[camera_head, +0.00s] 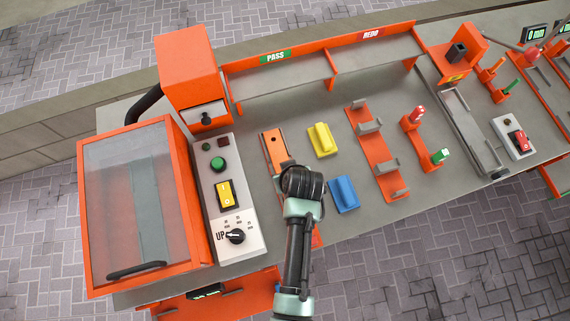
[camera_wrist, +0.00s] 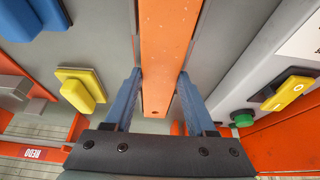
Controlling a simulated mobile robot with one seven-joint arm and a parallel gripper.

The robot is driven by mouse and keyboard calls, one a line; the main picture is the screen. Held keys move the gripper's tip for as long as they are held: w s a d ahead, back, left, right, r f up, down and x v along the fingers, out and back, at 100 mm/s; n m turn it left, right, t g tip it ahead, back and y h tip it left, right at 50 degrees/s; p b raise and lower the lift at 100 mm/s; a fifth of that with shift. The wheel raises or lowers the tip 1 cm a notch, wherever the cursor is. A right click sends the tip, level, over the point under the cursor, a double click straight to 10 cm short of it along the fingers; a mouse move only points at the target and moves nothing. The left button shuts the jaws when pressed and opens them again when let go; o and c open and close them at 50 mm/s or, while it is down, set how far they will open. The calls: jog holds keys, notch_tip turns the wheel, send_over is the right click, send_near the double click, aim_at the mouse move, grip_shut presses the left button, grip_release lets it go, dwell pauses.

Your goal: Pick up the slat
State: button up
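The slat (camera_wrist: 168,45) is a long orange speckled strip with a small hole near its end. In the wrist view it runs from the top edge down between my fingers. In the head view an orange strip (camera_head: 274,147) with a dark hole shows beyond my gripper (camera_head: 300,182), whose fingers are hidden there. In the wrist view my gripper (camera_wrist: 160,76) has its two blue fingers apart, one on each side of the slat. The fingertips are very close to its edges; I cannot tell whether they touch.
A yellow block (camera_head: 322,139) and a blue block (camera_head: 343,194) lie right of my gripper. A control panel (camera_head: 228,200) with a knob and the clear-lidded orange box (camera_head: 140,200) stand left. An orange rack (camera_head: 374,150) stands farther right. PASS and REDO bins (camera_head: 280,97) line the back.

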grip_shut()
